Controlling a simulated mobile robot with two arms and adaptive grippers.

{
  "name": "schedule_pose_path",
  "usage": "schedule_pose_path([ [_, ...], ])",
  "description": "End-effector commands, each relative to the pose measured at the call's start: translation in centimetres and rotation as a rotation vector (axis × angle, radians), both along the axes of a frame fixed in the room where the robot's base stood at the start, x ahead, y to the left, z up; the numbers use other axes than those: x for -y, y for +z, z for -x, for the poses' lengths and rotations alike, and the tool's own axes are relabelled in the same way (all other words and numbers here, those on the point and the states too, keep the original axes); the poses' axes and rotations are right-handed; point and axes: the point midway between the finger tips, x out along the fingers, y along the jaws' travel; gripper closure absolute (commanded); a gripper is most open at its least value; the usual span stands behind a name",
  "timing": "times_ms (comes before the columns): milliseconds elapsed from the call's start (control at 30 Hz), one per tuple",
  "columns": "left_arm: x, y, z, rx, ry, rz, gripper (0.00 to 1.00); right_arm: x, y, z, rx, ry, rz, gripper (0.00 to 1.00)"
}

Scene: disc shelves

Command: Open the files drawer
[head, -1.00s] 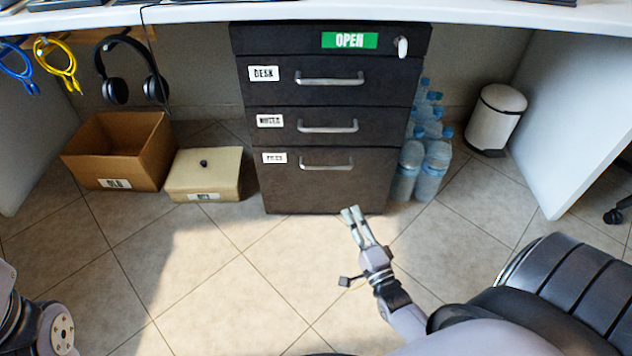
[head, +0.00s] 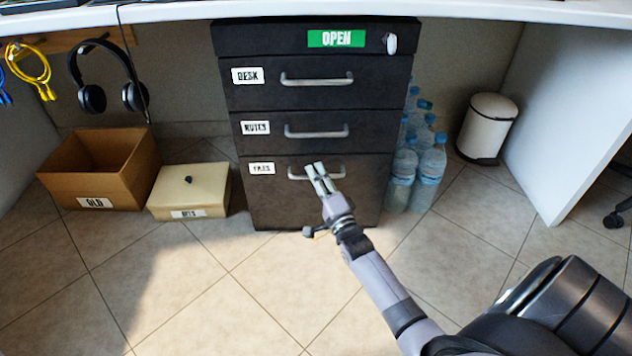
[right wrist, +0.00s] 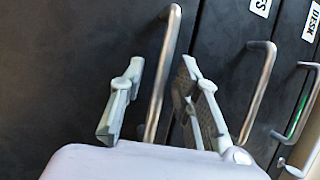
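The dark drawer cabinet (head: 315,217) stands under the desk. Its bottom drawer (head: 270,195) has a small label reading FILES and a metal bar handle; it is closed. My right gripper (head: 319,178) is in front of this drawer, its fingertips overlapping the handle (head: 298,176). In the right wrist view my right gripper (right wrist: 163,66) is open, and the files handle (right wrist: 167,72) runs between the two fingers. Neither finger clearly touches it. My left gripper is out of view.
Above are the NOTES drawer (head: 270,143) and DESK drawer (head: 260,92), both closed. Bottles (head: 428,175) and a white bin (head: 488,130) stand to the right. A cardboard box (head: 125,175) and a beige box (head: 205,185) stand left. The floor in front is clear.

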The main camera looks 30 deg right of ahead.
Motion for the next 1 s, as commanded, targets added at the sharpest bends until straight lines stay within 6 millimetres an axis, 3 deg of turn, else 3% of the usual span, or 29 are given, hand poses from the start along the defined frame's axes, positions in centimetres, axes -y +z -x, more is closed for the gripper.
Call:
schedule_pose_path([
  [367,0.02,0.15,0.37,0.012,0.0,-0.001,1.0,0.11,0.15,-0.66,0.0,0.0,0.0,0.7],
  [800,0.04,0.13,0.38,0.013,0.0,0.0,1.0,0.1,0.12,-0.63,-0.001,0.0,0.001,0.99],
  [1000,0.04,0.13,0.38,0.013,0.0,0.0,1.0,0.1,0.1,-0.62,-0.001,0.0,0.001,1.0],
])
